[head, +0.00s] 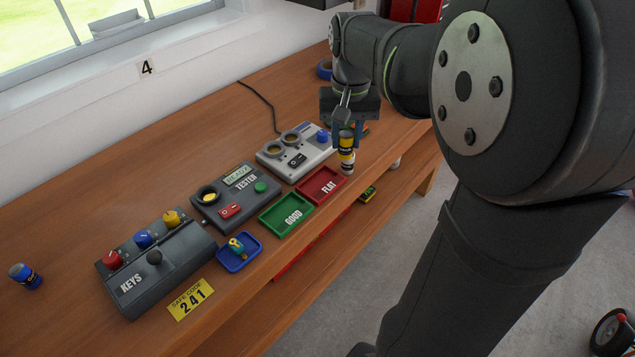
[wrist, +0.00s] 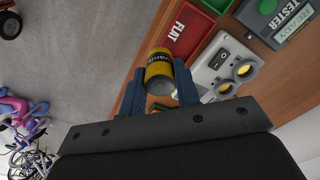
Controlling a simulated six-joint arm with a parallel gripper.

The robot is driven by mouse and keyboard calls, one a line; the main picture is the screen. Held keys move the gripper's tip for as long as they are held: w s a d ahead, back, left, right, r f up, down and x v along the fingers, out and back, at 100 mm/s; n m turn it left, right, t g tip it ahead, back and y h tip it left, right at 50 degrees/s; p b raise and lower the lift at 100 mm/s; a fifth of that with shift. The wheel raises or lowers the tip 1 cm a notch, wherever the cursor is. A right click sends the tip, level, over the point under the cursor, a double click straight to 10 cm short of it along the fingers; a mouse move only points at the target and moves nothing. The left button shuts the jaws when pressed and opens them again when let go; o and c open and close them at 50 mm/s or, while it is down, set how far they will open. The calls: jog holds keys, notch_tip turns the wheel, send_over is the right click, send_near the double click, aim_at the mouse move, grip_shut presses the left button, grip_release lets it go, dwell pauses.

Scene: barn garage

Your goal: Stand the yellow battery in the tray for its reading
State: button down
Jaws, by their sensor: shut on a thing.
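The yellow battery (head: 346,154) with a dark label band is held upright in my gripper (head: 347,132), just beside the right end of the red FLAT tray (head: 313,196). The wrist view shows the battery (wrist: 158,70) between the two blue fingers of my gripper (wrist: 158,88), which are shut on it. The green GOOD tray (head: 274,225) lies left of the red one, and both look empty. The dark tester (head: 246,210) has a round well, a green button and a display that seems to read READY. I cannot tell whether the battery touches the bench.
A grey device (head: 290,163) with two round wells stands behind the red tray. A KEYS box (head: 160,268) with coloured knobs, a small blue tray (head: 254,257) holding a small item, and a blue battery (head: 25,276) are at left. The bench's front edge runs close by the trays.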

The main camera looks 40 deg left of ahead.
jog(key=w+d+m, duration=0.2)
jog(key=w+d, duration=0.1)
jog(key=d, duration=0.1)
jog(key=s+a+f, duration=0.1)
jog(key=a+f, duration=0.1)
jog(key=a, duration=0.1)
jog(key=s+a+f, duration=0.2)
jog(key=a+f, duration=0.1)
jog(key=s+a+f, duration=0.1)
jog(key=a+f, duration=0.1)
jog(key=a, duration=0.2)
jog(key=shift+s+f, duration=0.3)
jog(key=shift+s, duration=0.1)
jog(key=shift+f, duration=2)
jog(key=shift+f, duration=0.1)
jog(key=c, duration=1.1)
grip_release()
